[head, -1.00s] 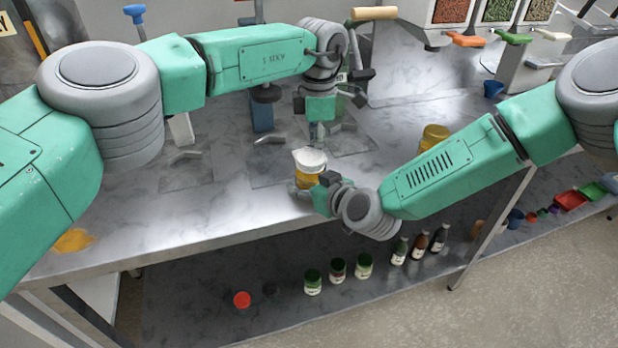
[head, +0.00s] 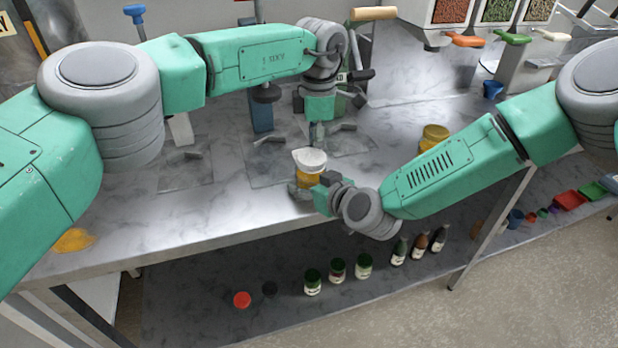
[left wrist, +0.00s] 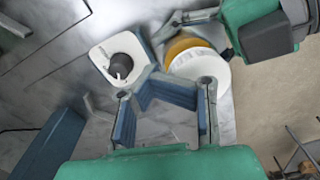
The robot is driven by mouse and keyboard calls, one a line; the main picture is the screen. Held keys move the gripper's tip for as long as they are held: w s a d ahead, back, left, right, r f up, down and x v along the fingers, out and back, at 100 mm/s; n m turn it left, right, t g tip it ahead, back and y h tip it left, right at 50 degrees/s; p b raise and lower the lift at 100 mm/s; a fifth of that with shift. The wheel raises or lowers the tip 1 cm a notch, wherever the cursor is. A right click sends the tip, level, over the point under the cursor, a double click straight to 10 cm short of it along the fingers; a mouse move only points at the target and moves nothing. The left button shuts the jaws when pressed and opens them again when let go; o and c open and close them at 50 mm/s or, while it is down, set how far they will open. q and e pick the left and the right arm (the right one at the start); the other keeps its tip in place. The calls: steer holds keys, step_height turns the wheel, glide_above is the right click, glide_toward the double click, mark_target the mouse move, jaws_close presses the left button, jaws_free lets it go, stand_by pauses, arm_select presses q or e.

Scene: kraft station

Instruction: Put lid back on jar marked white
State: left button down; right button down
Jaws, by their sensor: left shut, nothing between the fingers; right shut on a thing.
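An amber jar (head: 311,178) with a white lid (head: 310,160) on its top stands near the front edge of the steel table. My right gripper (head: 303,190) is shut around the jar's lower part. My left gripper (head: 318,140) is shut and empty, pointing down just above and behind the lid. In the left wrist view my left gripper (left wrist: 168,95) is beside the white lid (left wrist: 203,72), which overlaps the amber jar (left wrist: 183,44). I cannot tell whether the lid sits fully seated. No marking on the jar is readable.
A yellow container (head: 434,134) stands right of the jar, behind my right forearm. A yellow item (head: 72,240) lies at the table's left front. Green-lidded jars (head: 337,268), bottles (head: 420,245) and a red round item (head: 241,299) are on the lower shelf. Dispensers stand at the back right.

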arm_select(q)
steer(key=c, duration=1.6)
jaws_free()
steer(key=shift+o, duration=0.2)
steer(key=shift+r, duration=0.1)
